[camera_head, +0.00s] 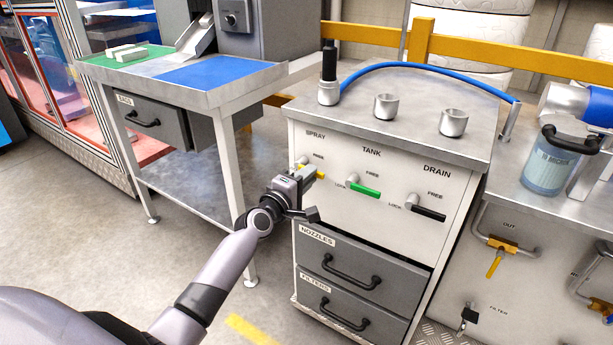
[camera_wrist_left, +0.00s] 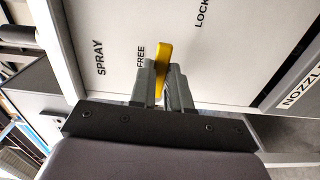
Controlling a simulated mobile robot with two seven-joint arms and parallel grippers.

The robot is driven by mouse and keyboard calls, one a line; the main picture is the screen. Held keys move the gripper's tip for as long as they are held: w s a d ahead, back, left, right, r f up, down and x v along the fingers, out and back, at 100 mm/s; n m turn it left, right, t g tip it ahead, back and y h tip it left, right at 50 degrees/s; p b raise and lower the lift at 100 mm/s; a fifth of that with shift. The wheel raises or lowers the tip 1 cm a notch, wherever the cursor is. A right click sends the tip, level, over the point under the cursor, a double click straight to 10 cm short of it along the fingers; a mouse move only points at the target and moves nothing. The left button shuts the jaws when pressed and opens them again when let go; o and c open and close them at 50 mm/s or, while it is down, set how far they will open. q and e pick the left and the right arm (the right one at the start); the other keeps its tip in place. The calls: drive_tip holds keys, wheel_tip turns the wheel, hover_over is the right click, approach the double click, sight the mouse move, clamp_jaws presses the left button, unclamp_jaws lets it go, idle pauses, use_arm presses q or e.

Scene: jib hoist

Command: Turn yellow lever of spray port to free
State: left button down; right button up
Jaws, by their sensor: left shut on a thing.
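The yellow lever (camera_head: 320,177) of the spray port is on the front panel of the white cabinet (camera_head: 455,235), under the SPRAY label. My left gripper (camera_head: 308,174) is shut on it and hides part of it. In the left wrist view the yellow lever (camera_wrist_left: 164,52) stands between the two fingers of the gripper (camera_wrist_left: 163,70). The lever's visible end points to the panel's right, just below the FREE label (camera_wrist_left: 141,57). My right gripper is not in view.
A green lever (camera_head: 365,191) under TANK and a black lever (camera_head: 428,214) under DRAIN are to the right. Drawers with black handles (camera_head: 350,272) are below. A blue hose (camera_head: 430,68) crosses the cabinet top. A workbench (camera_head: 180,85) stands left, with open floor before it.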

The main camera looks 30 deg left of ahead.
use_arm(q)
drive_tip(key=shift+r+n, duration=0.2)
drive_tip(key=shift+n, duration=0.1)
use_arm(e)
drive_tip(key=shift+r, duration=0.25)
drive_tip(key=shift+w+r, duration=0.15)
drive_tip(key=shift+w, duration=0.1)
use_arm(q)
drive_tip(key=c, duration=1.1)
unclamp_jaws()
drive_tip(key=shift+s+a+p, duration=0.2)
drive_tip(key=shift+s+p, duration=0.25)
drive_tip(key=shift+s, duration=1.35)
drive_tip(key=shift+s+a+p, duration=0.15)
drive_tip(key=shift+s+p, duration=0.3)
drive_tip(key=shift+s, duration=1.3)
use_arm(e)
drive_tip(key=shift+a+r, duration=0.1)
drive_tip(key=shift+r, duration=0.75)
